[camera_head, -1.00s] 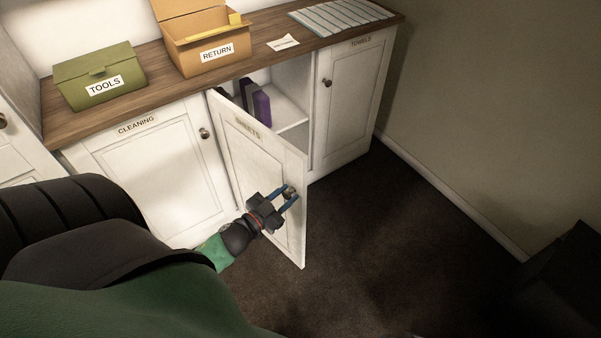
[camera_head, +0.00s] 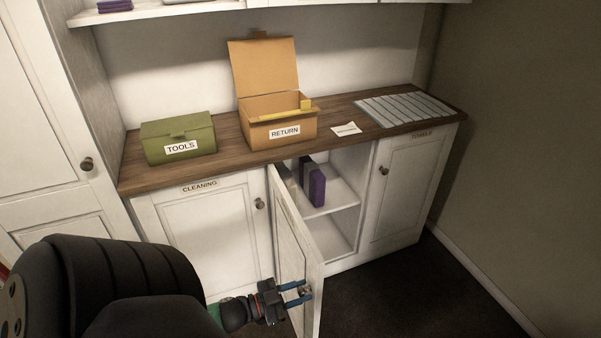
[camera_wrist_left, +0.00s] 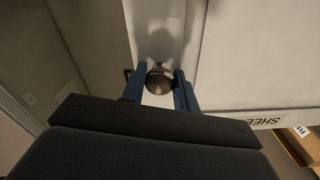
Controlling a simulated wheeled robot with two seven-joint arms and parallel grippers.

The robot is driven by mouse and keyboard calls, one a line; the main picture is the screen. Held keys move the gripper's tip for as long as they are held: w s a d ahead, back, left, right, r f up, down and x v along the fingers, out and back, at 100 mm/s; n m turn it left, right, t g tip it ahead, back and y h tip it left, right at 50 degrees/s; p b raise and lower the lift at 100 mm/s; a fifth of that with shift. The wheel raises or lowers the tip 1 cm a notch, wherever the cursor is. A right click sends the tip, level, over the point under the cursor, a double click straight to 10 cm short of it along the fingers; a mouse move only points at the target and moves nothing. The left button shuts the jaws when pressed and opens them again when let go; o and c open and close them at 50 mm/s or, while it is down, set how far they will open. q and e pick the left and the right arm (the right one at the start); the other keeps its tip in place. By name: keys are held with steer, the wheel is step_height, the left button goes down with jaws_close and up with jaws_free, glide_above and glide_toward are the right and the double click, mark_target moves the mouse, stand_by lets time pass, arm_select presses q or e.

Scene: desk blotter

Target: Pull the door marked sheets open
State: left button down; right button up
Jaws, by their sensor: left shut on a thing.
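The sheets door (camera_head: 289,247) is a white panel door that stands well open, swung out from the cabinet on its left edge. Its label shows partly, upside down, in the left wrist view (camera_wrist_left: 262,121). My left gripper (camera_head: 303,291) is shut on the door's round metal knob (camera_wrist_left: 159,81), with one blue finger on each side of it. The knob is mostly hidden by the fingers in the head view. Inside the opened compartment, purple and dark items (camera_head: 313,184) stand on a white shelf (camera_head: 340,194). My right gripper is not in view.
The cleaning door (camera_head: 205,238) and towels door (camera_head: 408,185) on either side are shut. On the wooden counter (camera_head: 228,150) are a green tools box (camera_head: 178,138), an open return box (camera_head: 278,130), a paper note (camera_head: 346,129) and a striped mat (camera_head: 405,108). Dark floor (camera_head: 420,290) lies clear at right.

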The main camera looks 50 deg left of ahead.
arm_select(q)
steer(key=shift+f, duration=0.1)
steer(key=c, duration=1.1)
jaws_free()
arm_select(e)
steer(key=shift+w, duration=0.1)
arm_select(q)
steer(key=shift+o, duration=0.2)
steer(key=b+v, duration=0.1)
steer(key=v, duration=0.7)
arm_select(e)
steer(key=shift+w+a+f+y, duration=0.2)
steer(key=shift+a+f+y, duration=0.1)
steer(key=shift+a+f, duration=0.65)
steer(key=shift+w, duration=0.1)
arm_select(q)
steer(key=shift+w, duration=0.1)
